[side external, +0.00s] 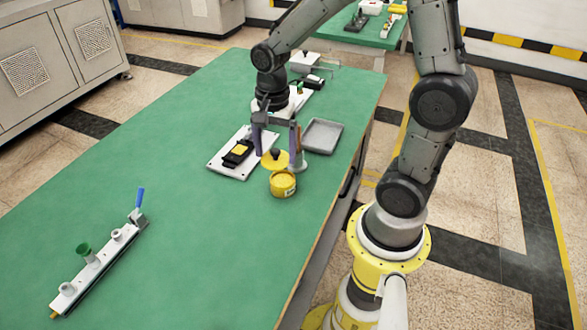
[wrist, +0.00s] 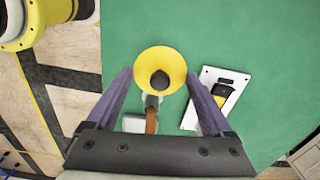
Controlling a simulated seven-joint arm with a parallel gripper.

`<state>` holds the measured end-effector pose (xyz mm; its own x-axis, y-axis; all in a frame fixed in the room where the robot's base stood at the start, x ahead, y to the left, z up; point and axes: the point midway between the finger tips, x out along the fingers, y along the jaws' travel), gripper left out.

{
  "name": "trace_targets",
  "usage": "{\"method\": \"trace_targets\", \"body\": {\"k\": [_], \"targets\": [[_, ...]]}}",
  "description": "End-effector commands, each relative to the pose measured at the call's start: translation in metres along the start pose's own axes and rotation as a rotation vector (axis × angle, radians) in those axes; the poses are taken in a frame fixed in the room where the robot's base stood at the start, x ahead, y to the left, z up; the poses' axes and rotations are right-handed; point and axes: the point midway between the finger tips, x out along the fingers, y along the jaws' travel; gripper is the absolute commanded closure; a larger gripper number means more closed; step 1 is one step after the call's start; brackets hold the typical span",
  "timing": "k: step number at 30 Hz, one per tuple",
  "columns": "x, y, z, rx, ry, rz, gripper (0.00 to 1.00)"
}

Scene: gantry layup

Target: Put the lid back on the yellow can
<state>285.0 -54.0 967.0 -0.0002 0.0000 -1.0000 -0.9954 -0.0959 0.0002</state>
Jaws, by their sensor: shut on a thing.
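The yellow lid (side external: 268,163) with a dark knob is between the two fingers of my gripper (side external: 278,158) in the side view. My gripper is shut on the lid. The yellow can (side external: 283,186) stands upright on the green table, just in front of and below the lid in the side view. I cannot tell the exact gap between them. The can does not show in the wrist view.
A white plate with a black and yellow device (side external: 238,152) lies left of my gripper; it also shows in the wrist view (wrist: 222,92). A grey tray (side external: 322,136) is to the right. A white rail fixture (side external: 97,263) lies at the front left. The green table (side external: 200,230) between is clear.

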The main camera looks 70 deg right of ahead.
Motion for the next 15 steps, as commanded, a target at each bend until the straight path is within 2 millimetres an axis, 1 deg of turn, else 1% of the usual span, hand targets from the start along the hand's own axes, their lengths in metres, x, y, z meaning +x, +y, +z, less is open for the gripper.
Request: {"method": "trace_targets", "body": {"k": [1,3,6,11,15], "targets": [[0.006,-0.003,-0.013,0.035,-0.002,0.005,0.68],[0.012,-0.004,-0.025,0.071,-0.001,0.003,0.68],[0.018,-0.001,-0.034,0.104,-0.001,0.001,0.68],[0.024,0.001,-0.037,0.117,0.0,0.001,0.68],[0.034,0.002,-0.036,0.116,-0.001,0.003,0.68]]}}
